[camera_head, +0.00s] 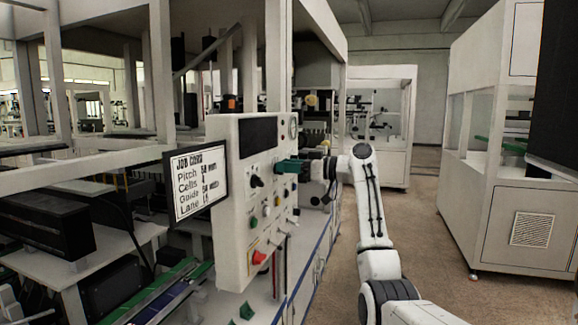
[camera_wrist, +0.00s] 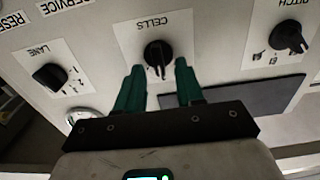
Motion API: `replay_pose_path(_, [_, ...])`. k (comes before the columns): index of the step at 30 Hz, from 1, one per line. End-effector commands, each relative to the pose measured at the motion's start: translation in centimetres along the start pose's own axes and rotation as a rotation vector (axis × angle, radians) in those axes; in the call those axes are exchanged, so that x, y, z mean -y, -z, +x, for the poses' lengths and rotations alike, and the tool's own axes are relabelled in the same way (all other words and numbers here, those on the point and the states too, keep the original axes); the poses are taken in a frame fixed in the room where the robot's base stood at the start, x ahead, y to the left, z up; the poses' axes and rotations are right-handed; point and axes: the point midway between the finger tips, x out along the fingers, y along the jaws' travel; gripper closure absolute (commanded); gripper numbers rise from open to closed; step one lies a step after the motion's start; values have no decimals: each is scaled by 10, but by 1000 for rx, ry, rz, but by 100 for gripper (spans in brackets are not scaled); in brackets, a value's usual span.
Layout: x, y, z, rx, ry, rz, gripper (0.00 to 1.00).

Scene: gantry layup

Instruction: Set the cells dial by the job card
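The cells dial (camera_wrist: 157,54) is a black knob on a white label marked CELLS, seen upside down in the wrist view. My gripper (camera_wrist: 159,68) is open, its two green fingertips to either side of the knob and a little short of its centre. Contact with the knob cannot be told. In the head view my gripper (camera_head: 288,166) reaches the panel's upper right and hides the dial.
The pitch dial (camera_wrist: 288,36) and the lane dial (camera_wrist: 49,76) flank the cells dial. A dark screen (camera_wrist: 232,95) and a round gauge (camera_wrist: 78,116) are near my fingers. A red switch (camera_head: 259,257) sits low on the panel. Floor (camera_head: 425,230) to the right is open.

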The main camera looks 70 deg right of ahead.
Motion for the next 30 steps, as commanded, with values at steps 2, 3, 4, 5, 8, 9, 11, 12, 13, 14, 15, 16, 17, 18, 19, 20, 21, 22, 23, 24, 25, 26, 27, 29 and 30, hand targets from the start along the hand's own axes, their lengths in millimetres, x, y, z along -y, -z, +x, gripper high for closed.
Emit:
replay_pose_path(2, [0, 0, 0, 0, 0, 0, 63])
replay_pose_path(3, [0, 0, 0, 0, 0, 0, 63])
replay_pose_path(4, [0, 0, 0, 0, 0, 0, 63])
replay_pose_path(5, [0, 0, 0, 0, 0, 0, 64])
replay_pose_path(8, [0, 0, 0, 0, 1, 0, 73])
replay_pose_path(9, [0, 0, 0, 0, 1, 0, 77])
replay_pose_path(11, [0, 0, 0, 0, 1, 0, 83])
replay_pose_path(12, [0, 0, 0, 0, 1, 0, 87])
replay_pose_path(13, [0, 0, 0, 0, 1, 0, 90])
replay_pose_path(14, [0, 0, 0, 0, 1, 0, 92])
replay_pose_path(15, [0, 0, 0, 0, 1, 0, 96])
replay_pose_path(16, [0, 0, 0, 0, 1, 0, 99])
replay_pose_path(17, [0, 0, 0, 0, 1, 0, 100])
replay_pose_path(18, [0, 0, 0, 0, 1, 0, 100])
replay_pose_path(19, [0, 0, 0, 0, 1, 0, 100])
replay_pose_path(20, [0, 0, 0, 0, 1, 0, 100])
replay_pose_path(21, [0, 0, 0, 0, 1, 0, 100])
replay_pose_path(22, [0, 0, 0, 0, 1, 0, 100])
replay_pose_path(23, [0, 0, 0, 0, 1, 0, 100])
replay_pose_path(24, [0, 0, 0, 0, 1, 1, 100])
replay_pose_path(25, [0, 0, 0, 0, 1, 2, 100])
replay_pose_path(26, [0, 0, 0, 0, 1, 4, 100])
replay_pose_path(27, [0, 0, 0, 0, 1, 8, 100])
replay_pose_path(29, [0, 0, 0, 0, 1, 19, 100])
replay_pose_path(30, [0, 1, 0, 1, 1, 30, 100])
